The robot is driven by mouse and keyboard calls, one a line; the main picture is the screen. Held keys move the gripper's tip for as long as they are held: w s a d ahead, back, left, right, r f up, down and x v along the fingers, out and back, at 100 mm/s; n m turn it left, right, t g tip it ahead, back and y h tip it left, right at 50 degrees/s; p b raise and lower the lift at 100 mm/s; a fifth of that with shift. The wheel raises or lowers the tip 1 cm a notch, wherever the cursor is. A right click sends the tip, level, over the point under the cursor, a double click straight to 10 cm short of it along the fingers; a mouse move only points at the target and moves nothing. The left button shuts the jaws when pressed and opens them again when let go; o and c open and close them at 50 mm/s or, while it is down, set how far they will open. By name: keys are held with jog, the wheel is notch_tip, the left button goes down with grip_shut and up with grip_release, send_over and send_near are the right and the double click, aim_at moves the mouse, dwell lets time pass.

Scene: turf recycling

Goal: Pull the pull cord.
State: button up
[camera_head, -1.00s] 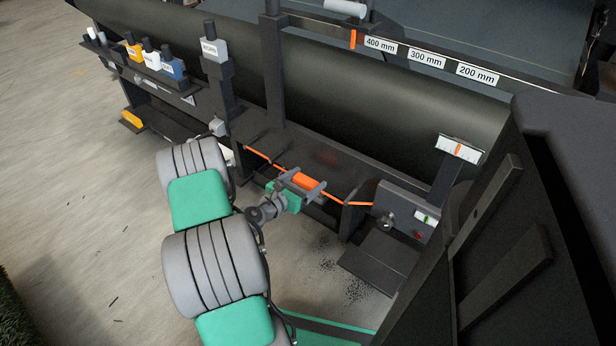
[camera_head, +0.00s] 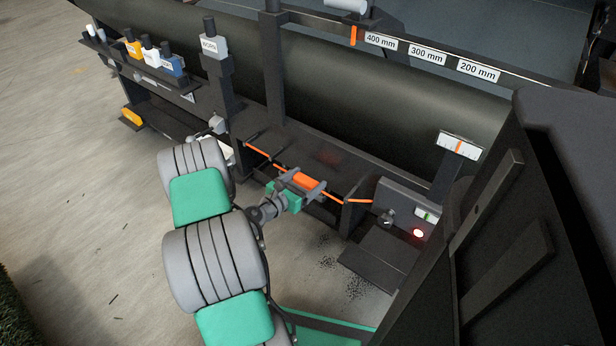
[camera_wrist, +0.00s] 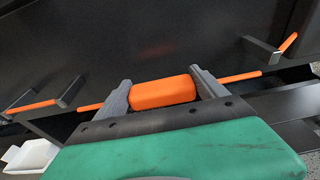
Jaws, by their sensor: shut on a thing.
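The pull cord (camera_head: 262,155) is a thin orange line along the front of the dark machine, running through dark brackets. It carries a thick orange grip (camera_head: 302,180). My gripper (camera_head: 308,182) is shut on this grip, with one grey finger at each end of it. In the wrist view the orange grip (camera_wrist: 163,92) lies between the fingers, with cord (camera_wrist: 240,77) leaving on both sides. A red lamp (camera_head: 418,233) glows on the grey box at the cord's right end.
A small knob (camera_head: 387,218) and a green-marked indicator (camera_head: 427,214) are on the same box. A white gauge with an orange pointer (camera_head: 459,147) stands above it. A long dark roller (camera_head: 380,95) lies behind. Labelled bottles line the left. Floor at left is clear.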

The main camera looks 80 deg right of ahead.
jog(key=shift+s+a+f, duration=0.1)
jog(key=shift+f, duration=0.25)
notch_tip(320, 180, up, 3)
jog(key=p, duration=0.2)
jog(key=shift+r+p, duration=0.1)
jog(key=shift+p, duration=0.3)
jog(key=o, duration=1.2)
jog(key=shift+o, duration=1.4)
jog(key=p+v, duration=0.1)
jog(key=v, duration=0.6)
jog(key=shift+w+a+p, duration=0.2)
jog(key=shift+a+p, duration=0.15)
